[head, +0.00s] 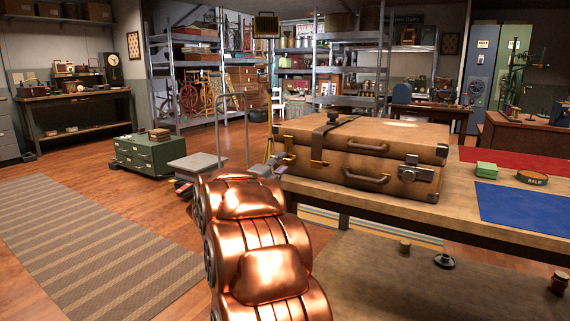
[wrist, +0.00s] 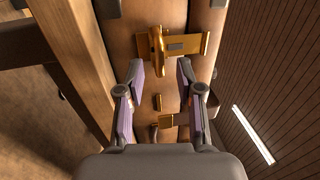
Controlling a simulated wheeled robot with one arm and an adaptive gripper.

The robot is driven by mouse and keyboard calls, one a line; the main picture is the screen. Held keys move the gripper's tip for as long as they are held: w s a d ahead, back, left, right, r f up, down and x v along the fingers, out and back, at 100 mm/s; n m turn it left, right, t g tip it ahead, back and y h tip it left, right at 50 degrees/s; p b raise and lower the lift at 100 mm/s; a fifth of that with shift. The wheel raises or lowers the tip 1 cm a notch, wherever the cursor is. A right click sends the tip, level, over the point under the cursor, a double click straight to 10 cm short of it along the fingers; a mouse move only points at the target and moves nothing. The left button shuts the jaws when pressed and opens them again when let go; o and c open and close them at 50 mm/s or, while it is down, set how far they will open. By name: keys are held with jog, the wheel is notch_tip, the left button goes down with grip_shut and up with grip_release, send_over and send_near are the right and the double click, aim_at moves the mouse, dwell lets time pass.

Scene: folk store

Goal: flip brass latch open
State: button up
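A brown leather suitcase (head: 340,150) lies on the wooden table, with a dark strap and handles on its front. In the wrist view, a brass latch (wrist: 176,46) sits across the seam of the brown suitcase, with a raised brass piece on its left part. My gripper (wrist: 160,68) is open, its two purple-padded fingers apart and pointing at the latch.
A smaller brass fitting (wrist: 167,121) shows lower in the wrist view. A silvery latch (head: 416,170) is on the suitcase's right front. A blue mat (head: 520,203) and a small green box (head: 486,169) lie right of it. A green chest (head: 150,154) stands on the floor.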

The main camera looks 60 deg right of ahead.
aim_at(284, 160)
jog(key=shift+w+d+r, duration=0.1)
jog(key=shift+d+r, duration=0.05)
jog(key=shift+d, duration=0.65)
jog(key=shift+d+r, duration=0.1)
jog(key=shift+d, duration=0.7)
grip_shut()
